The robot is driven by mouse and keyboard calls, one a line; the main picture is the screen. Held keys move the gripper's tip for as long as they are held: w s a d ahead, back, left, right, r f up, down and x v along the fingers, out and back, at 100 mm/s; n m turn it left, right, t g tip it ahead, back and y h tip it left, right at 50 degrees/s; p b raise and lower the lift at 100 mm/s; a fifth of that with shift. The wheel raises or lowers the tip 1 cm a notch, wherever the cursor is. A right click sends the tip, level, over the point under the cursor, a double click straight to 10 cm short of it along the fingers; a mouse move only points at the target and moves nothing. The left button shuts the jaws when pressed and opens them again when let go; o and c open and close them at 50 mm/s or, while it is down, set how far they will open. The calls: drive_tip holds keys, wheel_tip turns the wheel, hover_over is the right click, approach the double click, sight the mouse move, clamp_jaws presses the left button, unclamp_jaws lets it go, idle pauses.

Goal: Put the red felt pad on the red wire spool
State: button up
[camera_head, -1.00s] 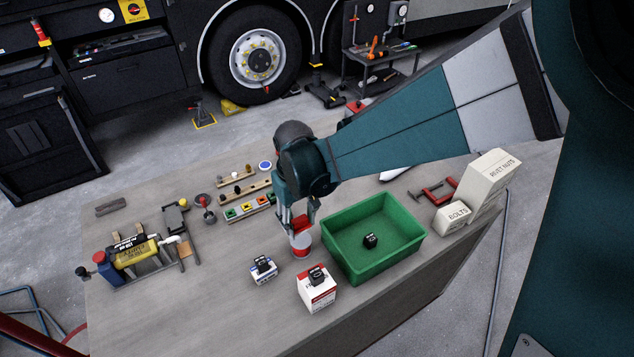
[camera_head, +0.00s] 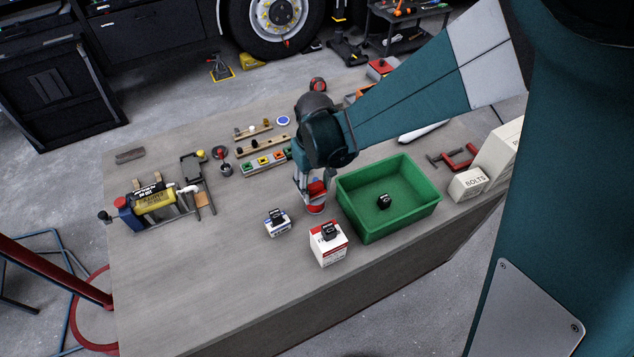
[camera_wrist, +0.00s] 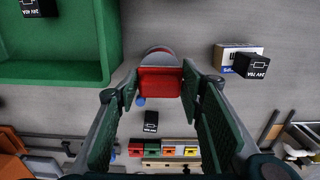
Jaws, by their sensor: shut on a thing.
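The red felt pad (camera_wrist: 160,82) is a flat red piece between my fingertips in the wrist view. My gripper (camera_head: 313,181) is shut on it; the fingers (camera_wrist: 160,88) stand on either side of it. The red wire spool (camera_head: 316,208), with white and red showing, stands upright on the workbench directly under my gripper. In the wrist view the spool (camera_wrist: 159,56) shows just beyond the pad and is partly hidden by it. I cannot tell whether the pad touches the spool.
A green bin (camera_head: 394,227) with a black block inside stands close to the right of the spool. White boxes, red-marked (camera_head: 328,250) and blue-marked (camera_head: 277,228), stand nearer the front with black blocks on top. A connector strip (camera_head: 263,163) lies behind. The front left bench is clear.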

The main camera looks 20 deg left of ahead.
sight(316, 184)
drive_tip(key=shift+f, duration=0.25)
drive_tip(key=shift+f, duration=0.2)
drive_tip(key=o, duration=0.9)
drive_tip(key=shift+r, duration=0.25)
drive_tip(key=shift+r, duration=5.95)
drive_tip(key=shift+d, duration=0.1)
